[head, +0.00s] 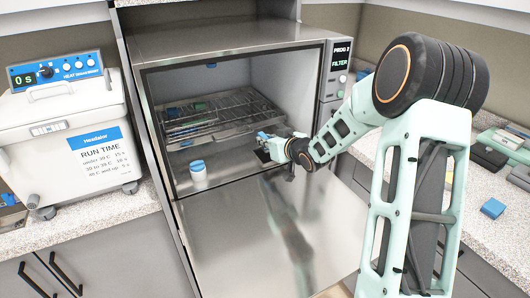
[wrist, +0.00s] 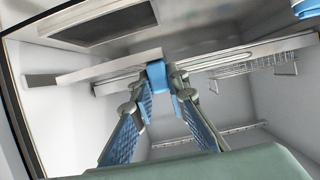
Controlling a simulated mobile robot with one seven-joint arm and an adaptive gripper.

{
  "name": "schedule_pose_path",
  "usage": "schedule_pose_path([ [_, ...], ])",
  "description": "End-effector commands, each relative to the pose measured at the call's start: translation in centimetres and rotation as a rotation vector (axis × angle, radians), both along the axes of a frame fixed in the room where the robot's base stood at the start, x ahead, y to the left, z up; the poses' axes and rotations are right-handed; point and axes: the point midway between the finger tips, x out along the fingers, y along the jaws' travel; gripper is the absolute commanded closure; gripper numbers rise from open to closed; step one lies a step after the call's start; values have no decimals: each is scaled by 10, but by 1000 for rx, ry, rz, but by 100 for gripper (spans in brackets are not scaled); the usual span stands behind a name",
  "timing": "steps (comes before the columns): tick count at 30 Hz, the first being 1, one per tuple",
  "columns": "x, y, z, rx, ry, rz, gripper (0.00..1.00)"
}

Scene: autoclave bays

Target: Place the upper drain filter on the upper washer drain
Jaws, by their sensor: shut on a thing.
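My gripper (head: 266,140) reaches into the right side of the open washer chamber, above its floor. In the wrist view my gripper (wrist: 158,92) has its blue-padded fingers closed on a small blue piece (wrist: 157,74), which I take as the grip of the upper drain filter. A flat grey bar (wrist: 105,68) runs left from behind it; I cannot tell if it belongs to the filter. A dark framed rectangle (wrist: 105,22), possibly the upper washer drain, shows beyond, apart from the blue piece. In the head view a dark patch (head: 262,156) lies just below my gripper. The filter's underside is hidden.
A wire rack (head: 215,112) fills the back and left of the chamber. A white jar with a blue lid (head: 198,175) stands at the front left. The lowered door (head: 260,240) lies in front.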

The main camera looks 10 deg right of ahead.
Motion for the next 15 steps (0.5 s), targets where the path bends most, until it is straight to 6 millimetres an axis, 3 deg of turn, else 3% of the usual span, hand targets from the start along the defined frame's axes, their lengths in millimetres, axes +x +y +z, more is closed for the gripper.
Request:
schedule_pose_path([
  [4,14,1,-16,1,-2,1,100],
  [11,22,1,-26,1,-2,0,100],
  [15,24,1,-46,2,3,0,100],
])
